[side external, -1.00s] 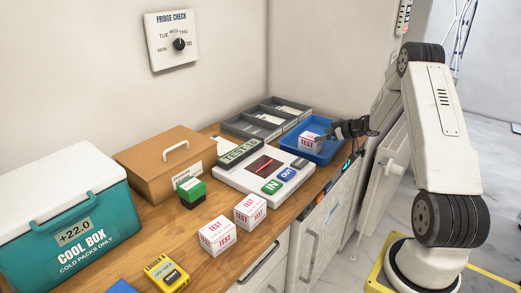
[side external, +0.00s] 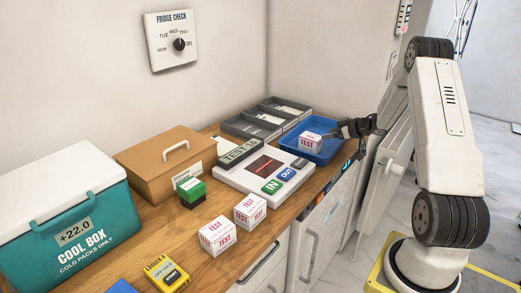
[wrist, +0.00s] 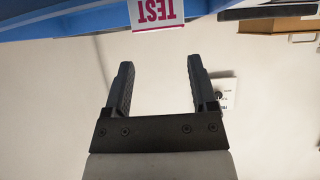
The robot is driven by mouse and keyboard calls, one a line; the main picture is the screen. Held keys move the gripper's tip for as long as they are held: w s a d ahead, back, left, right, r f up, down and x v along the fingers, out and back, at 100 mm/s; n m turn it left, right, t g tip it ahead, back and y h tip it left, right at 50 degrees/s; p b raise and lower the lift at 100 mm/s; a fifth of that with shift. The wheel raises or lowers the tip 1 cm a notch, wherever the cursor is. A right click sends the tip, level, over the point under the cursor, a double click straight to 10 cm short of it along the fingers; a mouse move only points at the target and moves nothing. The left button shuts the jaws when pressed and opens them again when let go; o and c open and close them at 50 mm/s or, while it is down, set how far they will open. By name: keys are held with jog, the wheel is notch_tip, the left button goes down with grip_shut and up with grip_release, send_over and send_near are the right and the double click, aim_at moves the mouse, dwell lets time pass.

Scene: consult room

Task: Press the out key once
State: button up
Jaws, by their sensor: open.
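The blue OUT key (side external: 287,173) is on the white scanner unit (side external: 237,184), beside the green IN key (side external: 271,186) and a grey key. The unit's display (side external: 239,152) shows dark characters that seem to read TEST and a number. A red line glows on its dark window. My gripper (side external: 324,134) is at the blue tray (side external: 327,150), close to a white TEST box (side external: 310,140) in it. In the wrist view my gripper's fingers (wrist: 157,80) are spread with nothing between them. The TEST box (wrist: 157,12) shows beyond the fingertips.
Two more TEST boxes (side external: 250,210) stand on the wooden counter in front of the unit. A green stamp (side external: 192,193), a yellow logger (side external: 167,274), a brown case (side external: 165,160) and a teal cool box (side external: 75,235) are further left. Grey trays (side external: 268,117) lie behind.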

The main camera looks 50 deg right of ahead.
grip_shut()
dwell(1.4)
